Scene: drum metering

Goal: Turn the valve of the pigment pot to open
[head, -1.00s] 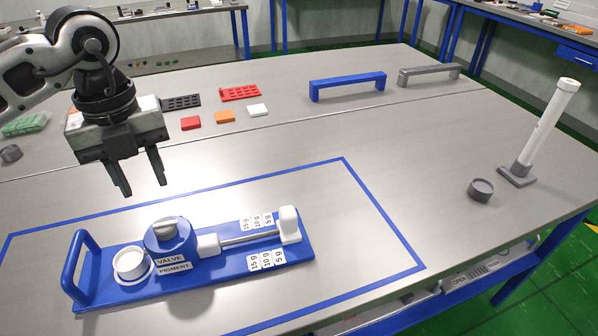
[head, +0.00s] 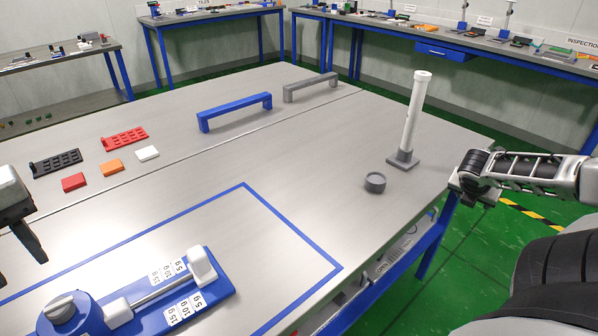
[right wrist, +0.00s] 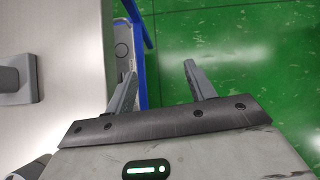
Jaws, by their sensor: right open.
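The blue pigment pot (head: 78,322) is at the lower left of the head view, cut by the bottom edge. Its grey valve knob (head: 60,306) sits on top. A metal rod (head: 158,290) runs from the pot's white collar to a white end block, beside gram labels.
A white tube on a grey base (head: 403,160) stands near the right edge, beside a small grey cup (head: 375,182). Blue (head: 235,111) and grey (head: 310,88) bar handles, black and red trays and small coloured blocks are farther back. The middle of the table is clear.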

